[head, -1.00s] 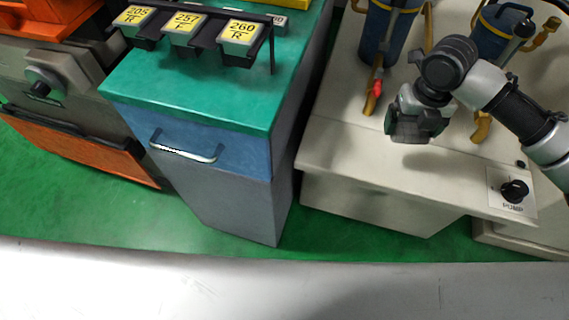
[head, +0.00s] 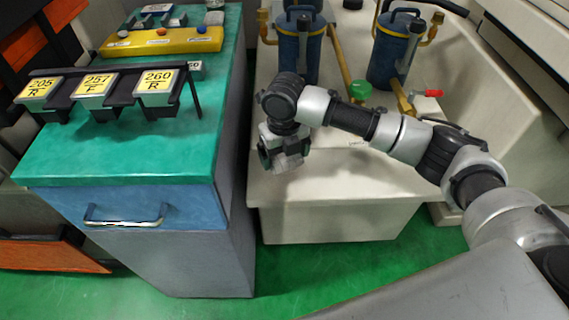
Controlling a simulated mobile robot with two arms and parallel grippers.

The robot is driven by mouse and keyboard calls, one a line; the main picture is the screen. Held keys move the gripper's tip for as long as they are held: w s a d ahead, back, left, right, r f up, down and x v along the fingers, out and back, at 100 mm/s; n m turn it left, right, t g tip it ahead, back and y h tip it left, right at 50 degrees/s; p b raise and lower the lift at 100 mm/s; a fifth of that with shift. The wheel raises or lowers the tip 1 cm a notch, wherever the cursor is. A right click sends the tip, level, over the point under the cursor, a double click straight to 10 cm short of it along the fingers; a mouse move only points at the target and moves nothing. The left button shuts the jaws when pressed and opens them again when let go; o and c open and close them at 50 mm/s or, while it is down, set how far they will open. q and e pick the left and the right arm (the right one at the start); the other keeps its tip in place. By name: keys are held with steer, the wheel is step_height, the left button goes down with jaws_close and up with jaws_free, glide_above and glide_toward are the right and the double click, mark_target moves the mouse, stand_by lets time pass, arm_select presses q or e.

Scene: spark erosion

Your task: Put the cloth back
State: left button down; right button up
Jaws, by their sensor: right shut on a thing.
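My right gripper (head: 284,163) points down over the front left part of the cream machine top (head: 350,180). It is shut on a small light grey thing, which seems to be the cloth (head: 292,161). The fingers hide most of it, so its shape is unclear. The held thing seems to be above the surface, but I cannot tell the exact gap. My left gripper is not in view.
Left stands a cabinet with a green top (head: 110,150), a blue drawer (head: 150,208), a rack of labelled holders (head: 110,88) and a yellow tray (head: 165,41). Blue filter canisters (head: 300,48) and yellow pipes (head: 340,55) stand behind my gripper. A red-handled valve (head: 433,93) is at right.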

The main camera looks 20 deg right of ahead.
mark_target(284, 156)
step_height(284, 156, down, 4)
steer(key=shift+r, duration=0.1)
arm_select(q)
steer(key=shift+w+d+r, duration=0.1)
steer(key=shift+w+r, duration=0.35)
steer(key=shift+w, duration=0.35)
arm_select(e)
steer(key=o, duration=0.6)
steer(key=shift+c, duration=0.2)
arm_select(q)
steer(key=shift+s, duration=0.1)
arm_select(e)
steer(key=shift+r, duration=0.2)
step_height(284, 156, up, 12)
steer(key=shift+f+p, duration=0.1)
steer(key=shift+p, duration=0.55)
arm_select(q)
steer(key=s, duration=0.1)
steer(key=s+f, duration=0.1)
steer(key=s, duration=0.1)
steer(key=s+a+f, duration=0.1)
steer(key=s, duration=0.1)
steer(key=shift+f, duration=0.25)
